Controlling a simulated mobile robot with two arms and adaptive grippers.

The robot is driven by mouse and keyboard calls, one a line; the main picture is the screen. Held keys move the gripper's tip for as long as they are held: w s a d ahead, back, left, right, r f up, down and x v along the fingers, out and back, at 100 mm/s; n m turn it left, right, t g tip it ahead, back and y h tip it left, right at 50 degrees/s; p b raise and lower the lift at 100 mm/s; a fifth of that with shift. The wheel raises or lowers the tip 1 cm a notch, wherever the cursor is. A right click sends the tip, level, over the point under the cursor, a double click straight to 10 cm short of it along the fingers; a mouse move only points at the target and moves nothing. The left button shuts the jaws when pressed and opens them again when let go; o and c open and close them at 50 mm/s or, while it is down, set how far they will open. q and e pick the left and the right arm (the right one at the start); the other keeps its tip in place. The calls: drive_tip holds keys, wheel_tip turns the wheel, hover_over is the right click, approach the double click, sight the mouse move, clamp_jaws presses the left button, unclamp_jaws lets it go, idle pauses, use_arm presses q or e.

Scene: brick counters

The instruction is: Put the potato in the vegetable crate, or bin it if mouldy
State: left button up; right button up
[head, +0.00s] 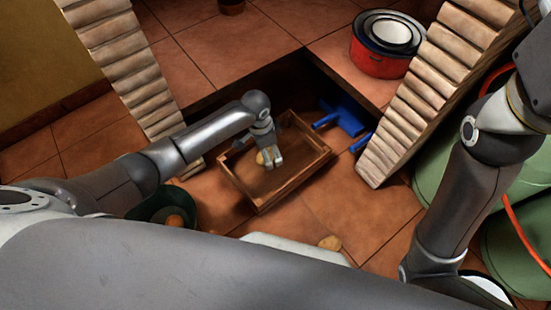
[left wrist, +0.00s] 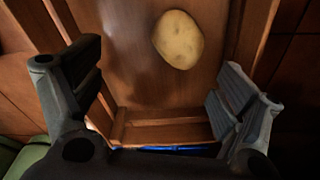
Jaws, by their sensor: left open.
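A wooden crate (head: 303,173) stands on the tiles in the middle of the head view. A pale tan potato (head: 264,158) lies inside it. In the left wrist view the potato (left wrist: 178,40) looks smooth, with no mould on the side that shows. My left gripper (head: 270,160) points down into the crate, over or beside the potato. It is open, and in the left wrist view the potato lies beyond its fingertips (left wrist: 160,75), apart from them. My right arm is at the right; its gripper does not show.
A dark green container (head: 150,212) holds something orange-brown. Blue objects (head: 346,117) lie behind the crate. A red pot (head: 378,62) and brick pillars (head: 422,88) stand nearby.

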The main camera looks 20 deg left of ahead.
use_arm(q)
wheel_tip(320, 180, up, 12)
drive_tip(key=a, duration=0.1)
drive_tip(key=shift+s, duration=0.45)
